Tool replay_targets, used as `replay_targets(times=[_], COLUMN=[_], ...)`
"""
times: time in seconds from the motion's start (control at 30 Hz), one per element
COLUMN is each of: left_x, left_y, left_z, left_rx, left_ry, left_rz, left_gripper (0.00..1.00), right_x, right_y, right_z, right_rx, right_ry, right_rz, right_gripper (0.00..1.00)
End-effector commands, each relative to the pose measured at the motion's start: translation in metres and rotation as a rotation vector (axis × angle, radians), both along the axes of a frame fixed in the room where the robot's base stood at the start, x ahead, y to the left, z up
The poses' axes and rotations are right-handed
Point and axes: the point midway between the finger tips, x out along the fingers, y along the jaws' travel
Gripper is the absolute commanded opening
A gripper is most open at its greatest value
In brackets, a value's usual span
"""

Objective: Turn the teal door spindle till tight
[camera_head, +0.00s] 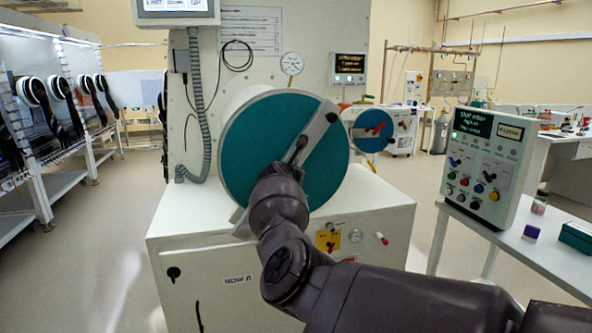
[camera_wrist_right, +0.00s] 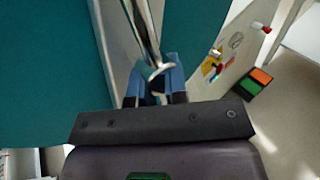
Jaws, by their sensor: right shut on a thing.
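The large round teal door (camera_head: 250,130) closes the front of a pale drum. A grey metal bar (camera_head: 318,128) runs diagonally across its face. The spindle (camera_head: 302,143) sits at the bar near the door's middle, with its lower part hidden by my right wrist. My right gripper (camera_wrist_right: 157,84), with blue fingertips, is shut on the spindle's metal handle (camera_wrist_right: 160,69) in the wrist view, close in front of the teal face (camera_wrist_right: 50,70). In the head view, my right arm comes from the lower right and hides the fingers. My left gripper is in neither view.
The drum stands on a white cabinet (camera_head: 200,265) with a small red-tipped lever (camera_head: 381,238). A smaller blue round door (camera_head: 372,130) with a red handle is behind on the right. A control box (camera_head: 484,165) stands on a side table (camera_head: 540,255). Floor is open at left.

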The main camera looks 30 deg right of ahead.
Motion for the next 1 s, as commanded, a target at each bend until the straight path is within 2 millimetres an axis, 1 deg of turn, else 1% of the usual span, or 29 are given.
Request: replay_targets(times=[0.03,0.2,0.4,0.6,1.0], left_x=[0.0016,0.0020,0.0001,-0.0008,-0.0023], left_y=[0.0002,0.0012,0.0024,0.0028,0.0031], left_z=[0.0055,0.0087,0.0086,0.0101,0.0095], left_rx=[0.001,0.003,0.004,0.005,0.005], left_ry=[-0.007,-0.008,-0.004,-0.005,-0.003], left_rz=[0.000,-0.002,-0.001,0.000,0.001], left_gripper=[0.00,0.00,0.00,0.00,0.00], right_x=[-0.0006,-0.0002,0.0002,0.0006,0.0008], right_y=[-0.0016,-0.0004,0.0006,0.0014,0.0021], right_z=[0.0078,0.0066,0.0053,0.0039,0.0028], right_rx=[0.033,0.132,0.205,0.236,0.244], right_ry=[-0.015,-0.038,-0.055,-0.062,-0.064], right_rz=[-0.002,-0.001,-0.001,-0.001,-0.001], right_gripper=[0.00,0.00,0.00,0.00,0.00])
